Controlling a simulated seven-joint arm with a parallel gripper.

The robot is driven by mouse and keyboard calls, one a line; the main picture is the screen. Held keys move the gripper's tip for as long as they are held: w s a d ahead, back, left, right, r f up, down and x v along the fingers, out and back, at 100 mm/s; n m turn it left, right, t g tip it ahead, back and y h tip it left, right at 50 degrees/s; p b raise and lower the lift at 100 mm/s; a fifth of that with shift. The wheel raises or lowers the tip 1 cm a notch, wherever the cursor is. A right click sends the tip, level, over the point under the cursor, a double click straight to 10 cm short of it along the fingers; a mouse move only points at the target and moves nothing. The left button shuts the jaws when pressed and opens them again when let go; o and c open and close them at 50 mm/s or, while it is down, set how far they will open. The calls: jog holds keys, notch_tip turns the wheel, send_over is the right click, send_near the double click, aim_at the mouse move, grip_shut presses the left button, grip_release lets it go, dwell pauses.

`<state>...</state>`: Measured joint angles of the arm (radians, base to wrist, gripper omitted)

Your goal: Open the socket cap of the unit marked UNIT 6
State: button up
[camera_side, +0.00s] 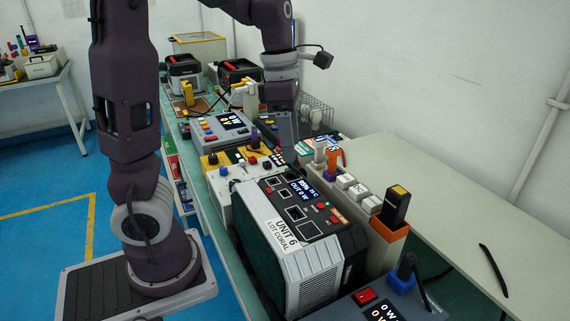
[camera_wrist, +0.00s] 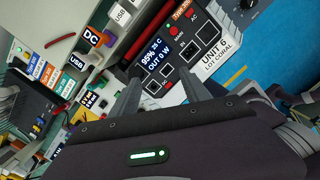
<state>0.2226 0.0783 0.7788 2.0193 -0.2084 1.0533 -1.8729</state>
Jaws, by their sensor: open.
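The unit marked UNIT 6 (camera_side: 325,262) is a grey and black box with a white label reading UNIT 6 LOT CORAL. Its top panel has a lit screen (camera_side: 302,188), several dark square sockets (camera_side: 295,213) and small red parts. In the wrist view the UNIT 6 label (camera_wrist: 216,56), the screen (camera_wrist: 155,62) and sockets (camera_wrist: 188,51) show beyond my fingers. I cannot tell which socket has a cap. My gripper (camera_side: 292,158) is open and empty, above the far end of the unit's panel. Its fingers (camera_wrist: 158,82) also show in the wrist view.
Beside the unit on the right stands a row of white blocks (camera_side: 358,190) and an orange holder with a black plug (camera_side: 396,208). Other units (camera_side: 222,128) line the bench behind. Another screen unit (camera_side: 385,308) is in front. The pale table (camera_side: 450,185) at right is mostly clear.

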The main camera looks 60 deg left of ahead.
aim_at(293, 167)
jog(key=a+n, duration=0.1)
jog(key=n, duration=0.1)
jog(key=w+a+f+n, duration=0.1)
jog(key=a+n, duration=0.1)
jog(key=w+a+f+n+g+y, duration=0.1)
jog(key=n, duration=0.2)
jog(key=shift+a+f, duration=0.15)
jog(key=shift+a, duration=0.1)
notch_tip(293, 167, down, 7)
jog(key=shift+r, duration=0.15)
grip_shut()
jog(key=shift+w, duration=0.1)
